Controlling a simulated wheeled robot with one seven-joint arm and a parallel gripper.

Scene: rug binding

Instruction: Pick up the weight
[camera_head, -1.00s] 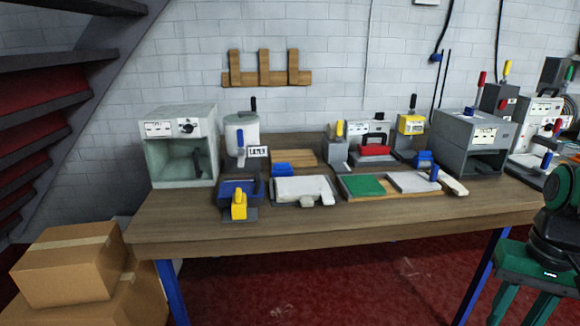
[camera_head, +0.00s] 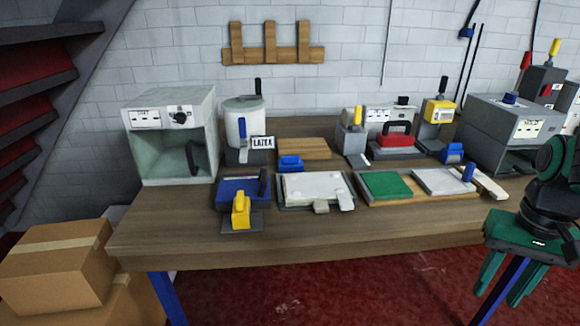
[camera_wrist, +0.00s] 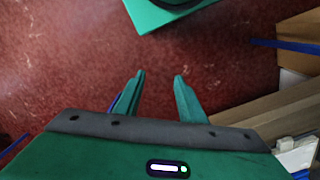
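A red block with a black handle (camera_head: 396,137) sits on a grey base toward the back right of the table; it looks most like the weight, but I cannot be sure.
The wooden table (camera_head: 300,243) holds a grey open-fronted box (camera_head: 206,105), a white pot (camera_head: 243,127), a white pad (camera_head: 312,187), a green pad (camera_head: 386,185) and a grey machine (camera_head: 500,125). Cardboard boxes (camera_head: 55,265) stand at the left.

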